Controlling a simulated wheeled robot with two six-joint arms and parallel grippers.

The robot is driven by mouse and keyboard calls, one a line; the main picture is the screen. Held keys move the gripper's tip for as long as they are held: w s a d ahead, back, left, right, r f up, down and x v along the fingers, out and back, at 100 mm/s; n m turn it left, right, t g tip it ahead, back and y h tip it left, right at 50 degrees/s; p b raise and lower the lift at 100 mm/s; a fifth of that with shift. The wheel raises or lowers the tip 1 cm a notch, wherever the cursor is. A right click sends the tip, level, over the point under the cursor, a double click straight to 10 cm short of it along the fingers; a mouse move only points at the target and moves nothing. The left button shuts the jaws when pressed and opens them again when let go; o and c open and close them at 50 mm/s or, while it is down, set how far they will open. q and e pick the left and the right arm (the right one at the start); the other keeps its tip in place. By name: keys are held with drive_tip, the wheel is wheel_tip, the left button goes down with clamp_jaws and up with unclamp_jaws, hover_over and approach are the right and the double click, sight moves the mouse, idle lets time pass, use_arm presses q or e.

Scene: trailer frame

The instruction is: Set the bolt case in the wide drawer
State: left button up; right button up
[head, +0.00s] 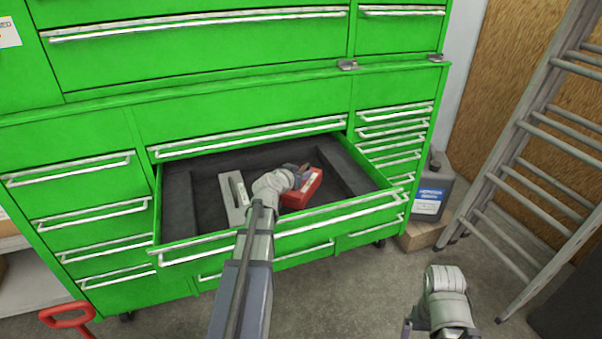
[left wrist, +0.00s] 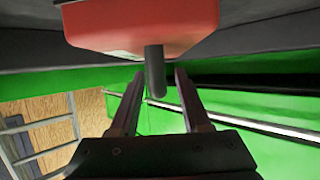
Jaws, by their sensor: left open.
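The bolt case looks to be the red box (head: 312,190) with a light label, inside the open wide drawer (head: 192,250). It rests on or close to the drawer floor. My left gripper (head: 298,176) reaches into the drawer at the case and partly hides it. In the left wrist view the red case (left wrist: 140,28) fills the top, and its dark handle (left wrist: 155,70) lies between the tips of my open left gripper (left wrist: 157,75), with gaps on both sides. My right forearm shows at the lower right of the head view; its fingers do not show.
A grey box (head: 234,200) with a handle lies in the drawer left of the red case. Green cabinet drawers surround it. A grey jug (head: 432,190) on a carton and a ladder (head: 530,130) stand at right. A red handle (head: 68,316) shows lower left.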

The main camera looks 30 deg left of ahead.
sight(292, 193)
use_arm(q)
drive_tip(key=shift+s+r, duration=0.1)
drive_tip(key=shift+r, duration=0.1)
drive_tip(key=p+v, duration=0.3)
drive_tip(key=v, duration=0.4)
drive_tip(key=shift+s, duration=0.25)
drive_tip(key=shift+w, duration=0.1)
drive_tip(key=shift+c, duration=0.3)
idle(0.4)
